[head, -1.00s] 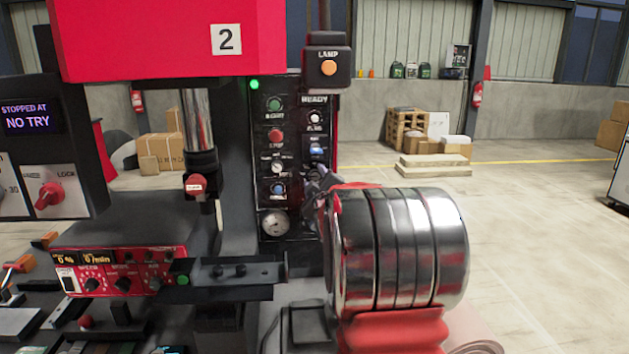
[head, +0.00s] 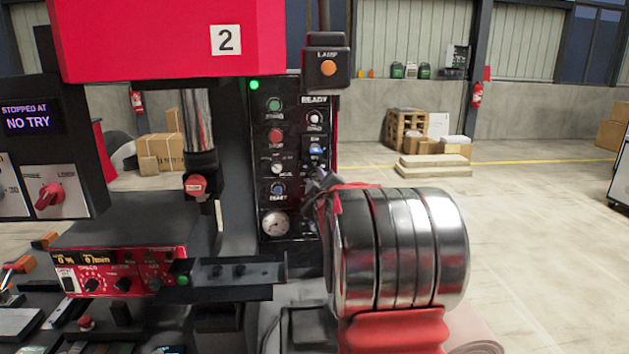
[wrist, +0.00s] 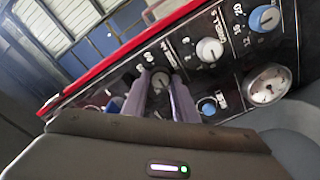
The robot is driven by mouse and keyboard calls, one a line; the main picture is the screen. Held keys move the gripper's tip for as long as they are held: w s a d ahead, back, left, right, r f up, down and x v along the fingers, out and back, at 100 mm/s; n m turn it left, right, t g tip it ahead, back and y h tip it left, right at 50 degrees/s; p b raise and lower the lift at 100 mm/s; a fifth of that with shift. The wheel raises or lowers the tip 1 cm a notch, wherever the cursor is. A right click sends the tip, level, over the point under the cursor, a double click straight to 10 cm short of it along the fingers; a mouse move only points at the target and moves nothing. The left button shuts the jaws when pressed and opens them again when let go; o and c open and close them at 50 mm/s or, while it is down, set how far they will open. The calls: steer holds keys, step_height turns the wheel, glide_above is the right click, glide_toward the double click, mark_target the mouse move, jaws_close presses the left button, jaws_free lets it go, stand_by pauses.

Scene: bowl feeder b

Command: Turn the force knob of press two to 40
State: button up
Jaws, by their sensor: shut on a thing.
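Press two is the red machine marked 2 (head: 180,40). Its black control panel (head: 262,150) carries knobs, buttons and a round gauge (head: 275,224). My gripper (wrist: 160,82) is shut on a grey knob (wrist: 160,87), one finger on each side, in the wrist view. The fingers hide part of this knob and its scale; I cannot read its setting or its name. In the head view my gripper (head: 318,181) is at the right column of the panel, below a blue knob (head: 316,150), and my arm hides the held knob.
A lamp box (head: 328,68) sticks out above the panel. Open floor lies to the right.

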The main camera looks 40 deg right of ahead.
steer(key=m, duration=0.4)
steer(key=shift+f+m, duration=0.2)
steer(key=shift+m, duration=0.1)
steer(key=m, duration=0.4)
steer(key=shift+f+m+h, duration=0.1)
steer(key=shift+m+h, duration=0.2)
steer(key=m, duration=0.4)
steer(key=shift+m, duration=0.4)
steer(key=shift+a+f+m, duration=0.1)
steer(key=shift+f+m, duration=0.05)
steer(key=shift+m, duration=1.65)
steer(key=o, duration=0.7)
steer(key=shift+w, duration=0.1)
steer(key=shift+c, duration=0.2)
steer(key=o, duration=0.4)
steer(key=shift+r+h, duration=0.2)
steer(key=shift+h, duration=0.1)
